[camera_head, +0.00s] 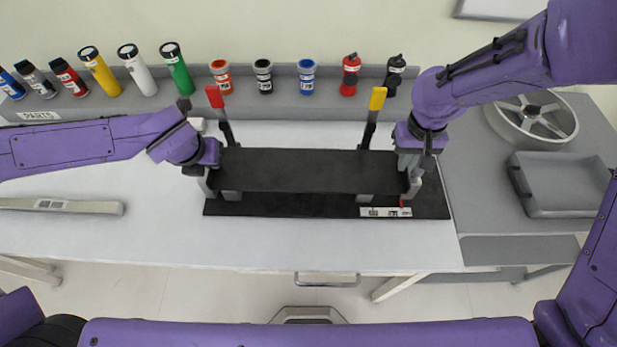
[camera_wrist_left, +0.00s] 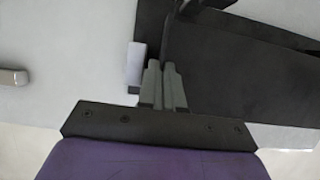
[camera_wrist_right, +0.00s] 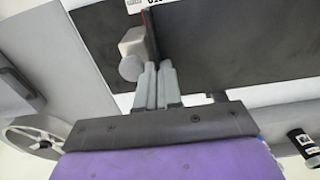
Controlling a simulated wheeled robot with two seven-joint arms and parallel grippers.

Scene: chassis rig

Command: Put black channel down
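The black channel (camera_head: 300,170) spans level between my two grippers over the black base plate (camera_head: 285,207) of the rig. Grey blocks (camera_head: 231,195) show beneath its front edge; I cannot tell whether it touches them. My left gripper (camera_head: 206,178) is at its left end, fingers nearly together on a thin dark wall, as the left wrist view (camera_wrist_left: 164,75) shows. My right gripper (camera_head: 411,178) is at its right end, its fingers likewise closed on a dark wall in the right wrist view (camera_wrist_right: 156,75). The fingertips are partly hidden in the head view.
A clamp with a red handle (camera_head: 215,97) and one with a yellow handle (camera_head: 378,98) stand upright behind the channel. Several bottles and torches line the back shelf (camera_head: 200,104). A grey bar (camera_head: 85,207) lies left; a grey tray (camera_head: 565,185) and wheel (camera_head: 533,118) are right.

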